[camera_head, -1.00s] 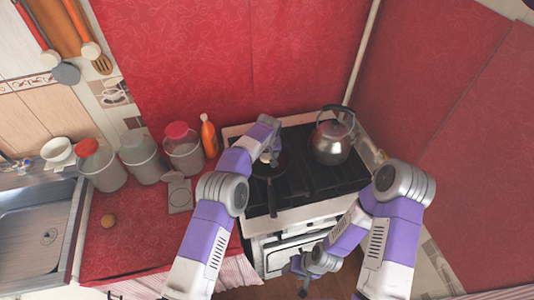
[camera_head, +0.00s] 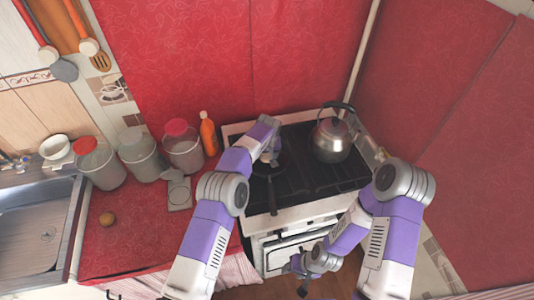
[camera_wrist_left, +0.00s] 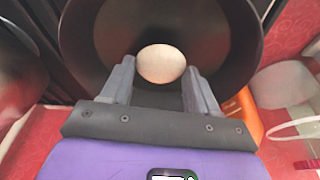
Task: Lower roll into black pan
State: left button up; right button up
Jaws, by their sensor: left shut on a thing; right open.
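The black pan (camera_head: 259,169) sits on the left part of the stove, its handle pointing toward the front. In the left wrist view the pan (camera_wrist_left: 235,40) fills the upper middle. A pale, round roll (camera_wrist_left: 161,63) is between the fingers of my left gripper (camera_wrist_left: 160,78), which is shut on it. The roll is over the inside of the pan; I cannot tell if it touches the bottom. In the head view my left gripper (camera_head: 268,157) is over the pan, partly hidden by its own arm. My right gripper (camera_head: 302,289) is open and empty, low in front of the stove.
A kettle (camera_head: 331,141) stands on the stove right of the pan. An orange bottle (camera_head: 208,135) and several lidded jars (camera_head: 183,148) line the counter to the left. A brown round item (camera_head: 107,219) lies on the red counter near the sink (camera_head: 38,236).

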aim_at(267, 161)
pick_arm(q)
jog(key=shift+f+b, duration=0.65)
jog(key=shift+f, duration=0.25)
dwell(0.4)
jog(key=o, duration=1.1)
jog(key=shift+o, duration=0.2)
jog(key=shift+v, duration=3.85)
